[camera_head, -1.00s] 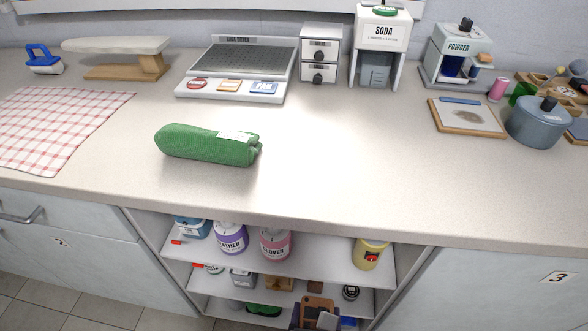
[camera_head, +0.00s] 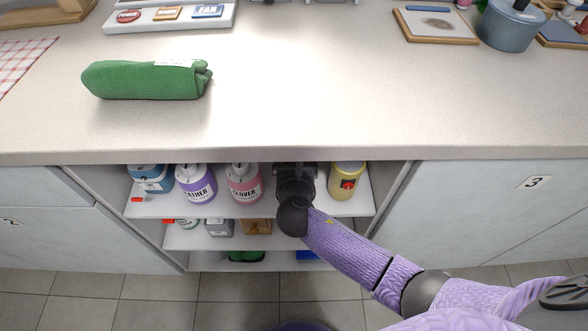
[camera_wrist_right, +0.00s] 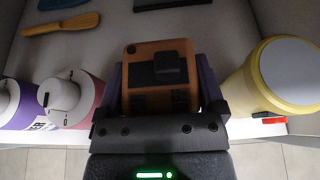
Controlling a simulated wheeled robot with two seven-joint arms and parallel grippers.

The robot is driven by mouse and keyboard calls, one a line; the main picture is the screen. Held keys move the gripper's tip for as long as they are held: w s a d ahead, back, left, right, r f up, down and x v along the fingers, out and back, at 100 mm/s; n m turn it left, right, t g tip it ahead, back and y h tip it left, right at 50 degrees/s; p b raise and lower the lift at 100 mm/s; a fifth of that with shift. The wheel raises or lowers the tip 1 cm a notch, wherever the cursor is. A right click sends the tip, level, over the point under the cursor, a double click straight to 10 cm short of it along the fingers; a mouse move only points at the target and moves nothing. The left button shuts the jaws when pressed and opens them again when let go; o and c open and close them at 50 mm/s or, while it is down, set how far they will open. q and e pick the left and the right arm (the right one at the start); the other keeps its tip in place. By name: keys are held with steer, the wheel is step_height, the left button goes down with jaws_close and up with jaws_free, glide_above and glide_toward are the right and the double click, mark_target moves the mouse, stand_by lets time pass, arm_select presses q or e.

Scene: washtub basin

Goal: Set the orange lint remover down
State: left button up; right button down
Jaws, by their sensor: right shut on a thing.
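The orange lint remover (camera_wrist_right: 158,70) shows in the right wrist view as an orange-brown block with a dark part on top. It is between the fingers of my right gripper (camera_wrist_right: 160,88), which is shut on it. In the head view my right gripper (camera_head: 297,172) reaches into the upper shelf (camera_head: 225,206) under the counter, between the pink bottle (camera_head: 244,184) and the yellow container (camera_head: 346,182). The lint remover is hidden there. I cannot tell whether it touches the shelf.
The yellow container (camera_wrist_right: 275,82) is close on the right in the wrist view; the pink bottle (camera_wrist_right: 72,98) and purple bottle (camera_wrist_right: 18,102) are on the left. A wooden-handled item (camera_wrist_right: 62,24) lies farther back. The counter edge (camera_head: 180,154) overhangs the shelf.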

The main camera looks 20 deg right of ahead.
step_height(320, 180, down, 4)
steer(key=shift+r+b, duration=0.1)
steer(key=shift+b, duration=1.15)
steer(key=shift+r+p, duration=0.3)
steer(key=shift+r, duration=0.05)
arm_select(q)
steer(key=shift+s+f, duration=0.3)
steer(key=shift+f, duration=0.3)
steer(key=shift+s+f, duration=0.3)
steer(key=shift+f, duration=0.3)
arm_select(e)
steer(key=shift+c, duration=0.4)
jaws_free()
steer(key=shift+f, duration=0.15)
steer(key=shift+o, duration=0.4)
steer(key=shift+s+r, duration=0.1)
steer(key=shift+r, duration=0.2)
arm_select(q)
steer(key=shift+w+r+p, duration=0.2)
steer(key=shift+r+p, duration=0.75)
steer(key=shift+p, duration=0.05)
steer(key=shift+w+r+p, duration=0.15)
steer(key=shift+r+p, duration=0.8)
steer(key=shift+w+r+p, duration=0.2)
steer(key=shift+r+p, duration=0.75)
steer(key=shift+p, duration=0.05)
arm_select(e)
steer(key=v, duration=1.1)
steer(key=shift+s, duration=0.35)
